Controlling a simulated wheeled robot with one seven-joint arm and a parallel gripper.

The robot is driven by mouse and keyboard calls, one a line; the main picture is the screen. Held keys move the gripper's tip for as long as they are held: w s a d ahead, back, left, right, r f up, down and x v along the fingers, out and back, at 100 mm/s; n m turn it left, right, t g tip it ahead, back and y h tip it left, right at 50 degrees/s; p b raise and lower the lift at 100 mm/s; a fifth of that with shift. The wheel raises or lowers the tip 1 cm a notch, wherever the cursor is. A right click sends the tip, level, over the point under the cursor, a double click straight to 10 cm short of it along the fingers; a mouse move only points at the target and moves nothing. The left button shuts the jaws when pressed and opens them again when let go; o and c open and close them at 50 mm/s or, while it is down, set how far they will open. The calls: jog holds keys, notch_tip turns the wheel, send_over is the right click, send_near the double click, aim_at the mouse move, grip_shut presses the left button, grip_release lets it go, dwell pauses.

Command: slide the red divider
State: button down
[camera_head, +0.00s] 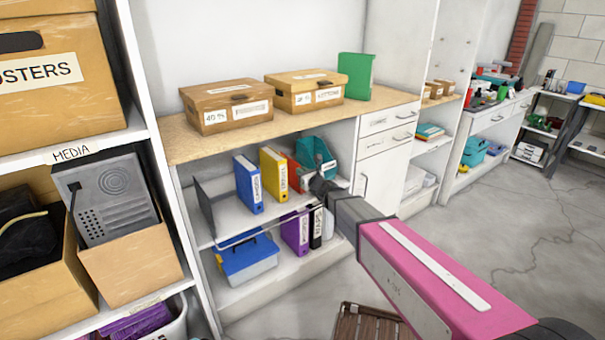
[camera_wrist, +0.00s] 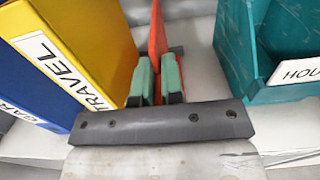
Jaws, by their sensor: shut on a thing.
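The red divider (camera_head: 294,173) stands upright on the middle shelf, between a yellow "TRAVEL" binder (camera_head: 273,172) and a teal file holder (camera_head: 316,154). In the wrist view, the thin red divider (camera_wrist: 157,38) runs away from me between my green fingertips. My gripper (camera_wrist: 158,82) is shut on its near edge. In the head view, my gripper (camera_head: 309,178) reaches into the shelf at the divider, and the arm hides part of the shelf. The yellow binder (camera_wrist: 85,45) is close to the left finger; the teal holder (camera_wrist: 262,50) is to the right with a gap.
A blue binder (camera_head: 248,185) stands left of the yellow one, and a dark panel (camera_head: 204,208) stands further left. Below are a blue-lidded box (camera_head: 247,258) and purple binders (camera_head: 296,232). Cardboard boxes (camera_head: 226,106) sit on the counter above.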

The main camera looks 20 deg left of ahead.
jog(key=s+a, duration=0.2)
jog(key=s, duration=0.1)
jog(key=shift+s+a, duration=0.1)
jog(key=shift+a, duration=0.1)
jog(key=c, duration=1.2)
grip_release()
jog(key=shift+c, duration=0.2)
jog(key=shift+d, duration=0.1)
jog(key=v, duration=1)
jog(key=shift+s+d, duration=0.25)
